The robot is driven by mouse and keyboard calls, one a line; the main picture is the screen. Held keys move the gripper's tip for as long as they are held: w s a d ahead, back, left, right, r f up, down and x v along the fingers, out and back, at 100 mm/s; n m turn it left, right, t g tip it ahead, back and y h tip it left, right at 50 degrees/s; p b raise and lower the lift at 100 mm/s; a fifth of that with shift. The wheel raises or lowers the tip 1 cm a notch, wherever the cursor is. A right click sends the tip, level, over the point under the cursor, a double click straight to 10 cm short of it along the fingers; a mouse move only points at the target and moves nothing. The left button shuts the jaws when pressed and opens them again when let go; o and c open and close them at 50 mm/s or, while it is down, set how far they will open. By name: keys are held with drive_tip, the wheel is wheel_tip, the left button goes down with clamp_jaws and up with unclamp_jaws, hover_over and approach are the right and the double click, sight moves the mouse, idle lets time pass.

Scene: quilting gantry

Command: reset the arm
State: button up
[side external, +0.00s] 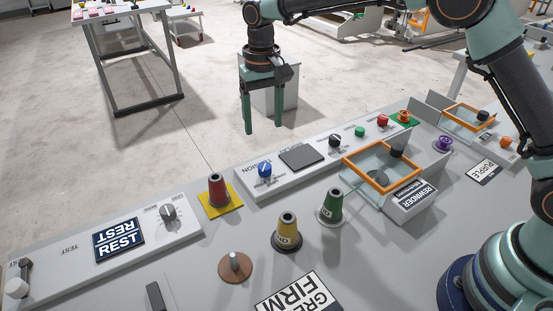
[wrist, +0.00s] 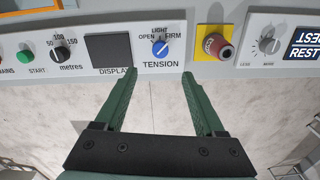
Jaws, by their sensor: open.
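My gripper (side external: 263,128) hangs with its two green fingers pointing down, spread apart and empty. In the side view it is beyond the far edge of the console, over the floor. In the wrist view, the fingertips (wrist: 159,78) reach toward the console edge, with bare floor between the fingers. The blue TENSION knob (side external: 265,169) is on the control strip just past the fingertips; it also shows in the wrist view (wrist: 160,47). Nothing touches the fingers.
A red cone (side external: 217,190) stands on a yellow square. A yellow cone (side external: 287,232) and a green cone (side external: 331,206) stand nearer. An orange-framed clear lid (side external: 350,160) and a REST panel (side external: 119,240) flank them. A table (side external: 112,15) stands behind; open floor lies between.

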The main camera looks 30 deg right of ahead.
drive_tip(key=s+d+r+t, duration=0.3)
drive_tip(key=s+d+r, duration=0.55)
drive_tip(key=r, duration=0.25)
drive_tip(key=s+d+f+t, duration=0.1)
drive_tip(key=s+d, duration=0.3)
drive_tip(key=s, duration=0.2)
drive_tip(key=s+d+n+t, duration=0.1)
drive_tip(key=s+d, duration=0.3)
drive_tip(key=s, duration=0.3)
drive_tip(key=shift+d+f+t, duration=0.2)
drive_tip(key=shift+f+t, duration=0.1)
drive_tip(key=shift+f, duration=0.05)
